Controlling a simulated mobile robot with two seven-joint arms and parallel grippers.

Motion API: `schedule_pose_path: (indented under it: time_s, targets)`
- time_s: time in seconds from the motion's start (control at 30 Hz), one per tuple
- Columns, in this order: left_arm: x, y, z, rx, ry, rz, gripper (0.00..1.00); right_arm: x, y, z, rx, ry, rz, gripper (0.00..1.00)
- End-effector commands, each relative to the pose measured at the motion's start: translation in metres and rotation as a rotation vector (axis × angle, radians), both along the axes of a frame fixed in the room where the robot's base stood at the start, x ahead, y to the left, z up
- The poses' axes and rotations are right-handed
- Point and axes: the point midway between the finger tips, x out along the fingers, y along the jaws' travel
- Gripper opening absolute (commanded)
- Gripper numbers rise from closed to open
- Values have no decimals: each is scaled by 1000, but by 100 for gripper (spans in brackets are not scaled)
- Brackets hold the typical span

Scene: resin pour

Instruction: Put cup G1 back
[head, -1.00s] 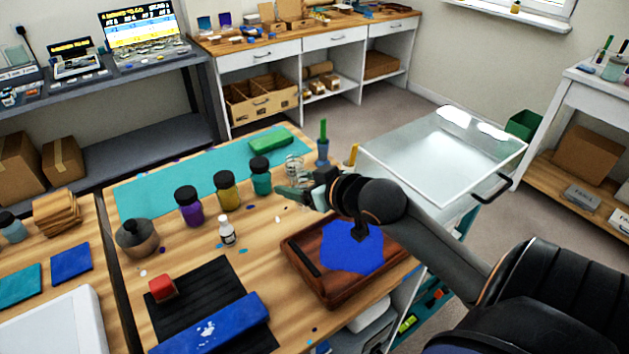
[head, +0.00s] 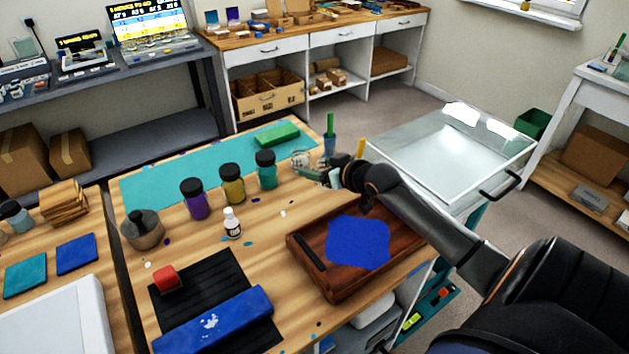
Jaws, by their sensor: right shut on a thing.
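A clear cup (head: 300,159) stands at the right end of the teal mat (head: 160,187), beside the teal jar. I cannot read a label on it. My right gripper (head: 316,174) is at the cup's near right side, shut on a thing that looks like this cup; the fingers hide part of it. Whether the cup touches the table is too small to tell. My left gripper is not in view.
Purple, yellow and teal jars (head: 231,184) stand left of the cup. A blue holder (head: 330,144) with a green-handled tool is just behind the gripper. A wooden tray (head: 318,280) with blue resin lies in front. A glass-topped cart (head: 450,150) stands at right.

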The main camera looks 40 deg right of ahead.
Motion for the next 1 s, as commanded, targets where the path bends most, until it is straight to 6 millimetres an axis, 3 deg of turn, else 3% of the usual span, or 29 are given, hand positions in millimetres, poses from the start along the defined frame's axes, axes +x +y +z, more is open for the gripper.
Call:
schedule_pose_path:
  time_s: [0.2,0.37,0.6,0.97,1.0]
  targets:
    - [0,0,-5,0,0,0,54,20,-9,-24,1,-4,0,13]
    - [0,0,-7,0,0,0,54,26,-11,-32,1,-3,0,13]
    - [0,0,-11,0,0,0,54,26,-11,-62,0,-2,0,13]
    - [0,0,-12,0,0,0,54,26,-11,-66,-1,-3,0,13]
    - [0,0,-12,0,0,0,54,26,-11,-67,-1,-2,0,72]
